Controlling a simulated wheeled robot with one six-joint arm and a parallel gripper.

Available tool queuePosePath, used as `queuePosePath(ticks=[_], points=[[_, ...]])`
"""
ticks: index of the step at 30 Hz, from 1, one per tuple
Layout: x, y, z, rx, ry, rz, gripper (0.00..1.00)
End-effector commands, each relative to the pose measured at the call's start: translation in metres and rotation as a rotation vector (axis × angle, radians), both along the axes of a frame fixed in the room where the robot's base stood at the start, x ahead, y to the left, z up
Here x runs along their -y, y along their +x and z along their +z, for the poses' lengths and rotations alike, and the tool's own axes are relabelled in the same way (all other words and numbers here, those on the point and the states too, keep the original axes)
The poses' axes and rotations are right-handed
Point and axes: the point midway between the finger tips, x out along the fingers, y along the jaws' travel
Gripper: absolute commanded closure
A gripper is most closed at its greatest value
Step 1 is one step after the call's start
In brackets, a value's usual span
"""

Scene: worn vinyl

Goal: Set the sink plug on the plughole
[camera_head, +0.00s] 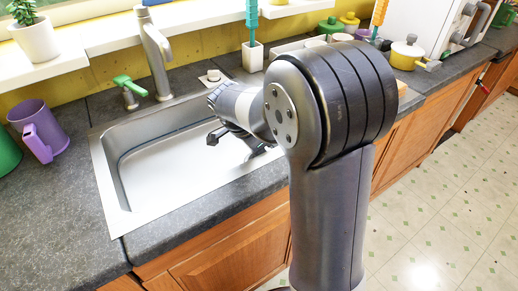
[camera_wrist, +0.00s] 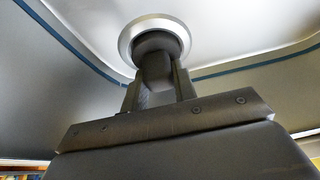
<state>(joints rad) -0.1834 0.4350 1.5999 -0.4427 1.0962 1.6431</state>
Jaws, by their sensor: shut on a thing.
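The sink (camera_head: 150,170) is a steel basin set in the dark counter. My gripper (camera_head: 236,150) is down in it toward the right side, partly behind my arm. In the wrist view my gripper (camera_wrist: 157,85) is shut on a dark grey piece, which I take to be the sink plug (camera_wrist: 155,68). Beyond it is a bright metal ring (camera_wrist: 126,42), apparently the plughole rim. The plug overlaps the ring's dark middle. I cannot tell whether it touches the ring or is apart from it. The head view shows neither plug nor plughole clearly.
A tap (camera_head: 156,60) and a green-handled fitting (camera_head: 129,90) stand behind the basin. A small pale block (camera_head: 211,77) sits at the back rim. A purple mug (camera_head: 42,130) stands left. A white brush holder (camera_head: 252,57) stands behind. The basin's left part is clear.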

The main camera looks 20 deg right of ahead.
Motion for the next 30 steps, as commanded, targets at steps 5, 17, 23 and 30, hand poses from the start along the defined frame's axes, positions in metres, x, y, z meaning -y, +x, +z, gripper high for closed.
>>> queuePosePath(ticks=[5, 17, 23, 30], points=[[0.0000, 0.0000, -0.0028, 0.000, 0.000, 0.000, 0.96], [0.0000, 0.0000, -0.0024, 0.000, 0.000, 0.000, 0.48], [0.0000, 0.0000, -0.0025, 0.000, 0.000, 0.000, 0.40], [0.0000, 0.0000, -0.0025, 0.000, 0.000, 0.000, 0.21]])
